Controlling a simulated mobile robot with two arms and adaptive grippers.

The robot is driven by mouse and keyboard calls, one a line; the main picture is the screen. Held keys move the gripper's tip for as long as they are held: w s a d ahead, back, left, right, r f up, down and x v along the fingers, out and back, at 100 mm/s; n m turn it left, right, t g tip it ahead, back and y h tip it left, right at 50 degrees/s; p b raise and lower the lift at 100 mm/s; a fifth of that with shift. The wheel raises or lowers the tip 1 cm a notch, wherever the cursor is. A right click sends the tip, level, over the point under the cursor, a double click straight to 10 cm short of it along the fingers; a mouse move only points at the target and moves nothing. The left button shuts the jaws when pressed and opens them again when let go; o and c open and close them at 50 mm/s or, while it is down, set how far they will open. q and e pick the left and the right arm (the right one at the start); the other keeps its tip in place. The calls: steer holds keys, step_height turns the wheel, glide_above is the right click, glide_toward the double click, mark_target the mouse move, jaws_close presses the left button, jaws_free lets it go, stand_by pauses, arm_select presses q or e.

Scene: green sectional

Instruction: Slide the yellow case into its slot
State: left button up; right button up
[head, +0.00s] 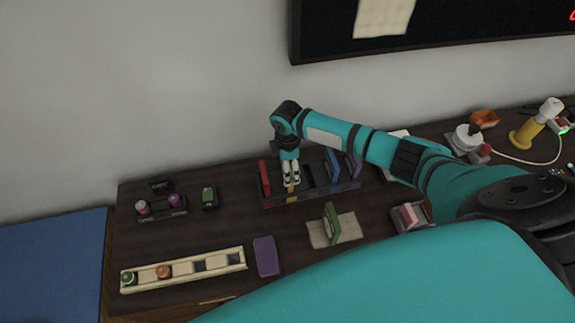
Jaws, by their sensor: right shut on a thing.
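The yellow case (291,197) shows as a small patch just below my right gripper (291,183). My right gripper points down over the dark slotted rack (327,193) and is shut on the case. The case is at the rack's left part, between a red case (264,178) and empty slots. The gripper hides most of the case, so I cannot tell how deep it sits. A blue case (333,166) and a purple case (354,166) stand in the rack's right part. My left gripper is not in view.
A green case (331,222) stands on a beige mat (347,228) in front of the rack. A purple block (266,256) and a cream tray (215,265) lie at front left. A small holder (160,206) stands at back left. A wall is behind.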

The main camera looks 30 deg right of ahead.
steer(key=shift+f, duration=0.5)
steer(key=o, duration=1.4)
step_height(320, 180, up, 12)
steer(key=shift+r, duration=0.1)
